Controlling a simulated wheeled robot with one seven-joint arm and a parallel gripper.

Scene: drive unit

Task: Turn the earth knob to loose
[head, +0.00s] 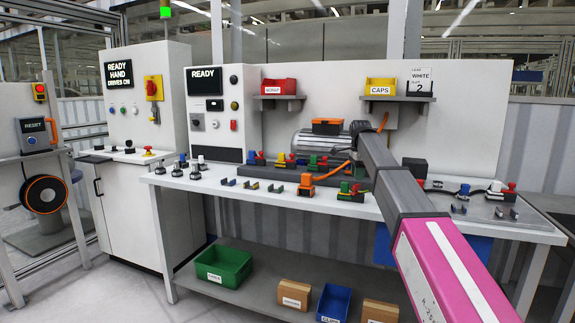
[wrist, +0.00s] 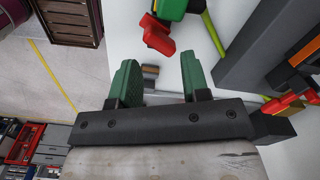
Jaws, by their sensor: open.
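My gripper (wrist: 158,62) is open, with its two green fingers apart over the white bench top and no knob between them. Ahead of the fingertips, at the top of the wrist view, is a block with a green knob (wrist: 173,8) and a red lever (wrist: 158,36). In the head view, green and red knobs (head: 350,188) stand on a block near the front of the bench (head: 240,182). More coloured knobs (head: 312,160) stand on the rail behind. No label shows which is the earth knob or how it is set. My arm hides part of the bench.
A grey motor (head: 318,143) and an orange-topped block (head: 306,186) stand on the bench. The dark rail (wrist: 245,50) runs close to the right of my fingers. A small brown-grey piece (wrist: 150,72) lies between my fingers.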

